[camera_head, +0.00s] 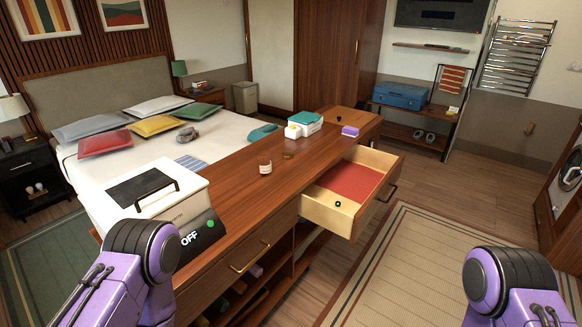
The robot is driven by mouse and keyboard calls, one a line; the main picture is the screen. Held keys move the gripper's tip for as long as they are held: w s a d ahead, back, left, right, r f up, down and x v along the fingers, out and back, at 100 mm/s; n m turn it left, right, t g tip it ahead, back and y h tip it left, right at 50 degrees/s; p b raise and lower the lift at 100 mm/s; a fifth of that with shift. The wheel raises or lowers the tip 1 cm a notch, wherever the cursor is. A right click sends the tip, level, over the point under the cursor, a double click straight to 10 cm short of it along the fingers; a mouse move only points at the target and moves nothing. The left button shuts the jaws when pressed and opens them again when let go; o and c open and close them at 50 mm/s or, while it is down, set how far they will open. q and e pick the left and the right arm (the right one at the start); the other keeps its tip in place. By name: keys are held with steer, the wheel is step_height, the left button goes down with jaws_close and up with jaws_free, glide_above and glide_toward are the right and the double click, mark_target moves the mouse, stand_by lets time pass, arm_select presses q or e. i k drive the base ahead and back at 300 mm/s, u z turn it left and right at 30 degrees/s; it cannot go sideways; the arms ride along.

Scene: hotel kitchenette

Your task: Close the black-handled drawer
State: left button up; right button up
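The black-handled drawer (331,208) is pulled out from the long wooden counter (235,190), on its right side. It has pale wood walls and a red-lined bottom. Its dark handle (393,193) is on the front panel, which faces right. My two purple arms show at the bottom left and bottom right, both apart from the drawer. Neither gripper is in view.
A closed drawer with a brass handle (250,258) is nearer in the same counter. A white appliance marked OFF (158,200), a jar (265,167) and boxes (304,123) stand on top. Open floor with a beige rug (430,265) lies right of the drawer.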

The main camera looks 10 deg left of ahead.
mark_target(316, 204)
steer(key=k, duration=0.6)
steer(key=z, duration=0.6)
steer(key=i, duration=1.75)
steer(key=u, duration=0.7)
